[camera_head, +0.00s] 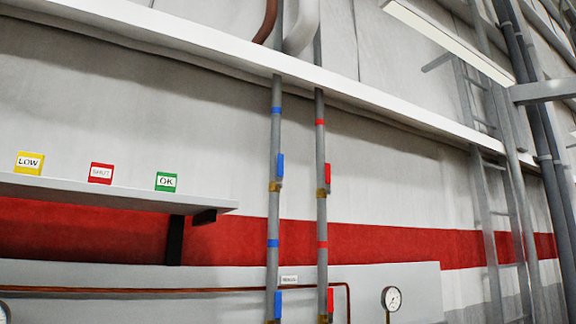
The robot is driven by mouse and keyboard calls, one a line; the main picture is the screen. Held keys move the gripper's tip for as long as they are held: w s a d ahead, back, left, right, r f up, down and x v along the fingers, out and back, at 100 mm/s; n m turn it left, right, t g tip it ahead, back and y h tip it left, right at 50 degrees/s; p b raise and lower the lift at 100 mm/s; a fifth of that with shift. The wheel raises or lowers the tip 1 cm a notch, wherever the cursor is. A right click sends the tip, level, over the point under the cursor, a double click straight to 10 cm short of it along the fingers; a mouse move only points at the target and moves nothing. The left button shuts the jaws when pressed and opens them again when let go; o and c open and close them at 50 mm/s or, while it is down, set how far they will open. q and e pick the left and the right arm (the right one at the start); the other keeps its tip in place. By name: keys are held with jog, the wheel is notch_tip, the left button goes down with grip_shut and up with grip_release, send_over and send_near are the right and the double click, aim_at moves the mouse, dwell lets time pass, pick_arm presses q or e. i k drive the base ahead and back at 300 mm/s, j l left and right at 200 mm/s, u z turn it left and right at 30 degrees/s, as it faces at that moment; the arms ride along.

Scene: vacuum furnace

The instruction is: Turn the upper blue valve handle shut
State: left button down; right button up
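The upper blue valve handle (280,165) is on the left of two grey vertical pipes in the head view. It stands upright, along its pipe (274,215), just above a brass-coloured valve body (275,186). A lower blue handle (278,303) sits on the same pipe near the bottom edge, also upright. Neither of my grippers is in view.
The right pipe carries an upper red handle (327,174) and a lower red handle (330,300). A shelf (110,191) at left holds LOW (29,163), SHUT (101,173) and OK (166,181) blocks. A gauge (391,298) and a ladder (490,200) are right.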

aim_at(280, 157)
jog(key=i+l+u, duration=0.2)
jog(key=l, duration=0.75)
jog(key=l+u, duration=0.2)
jog(key=l, duration=0.75)
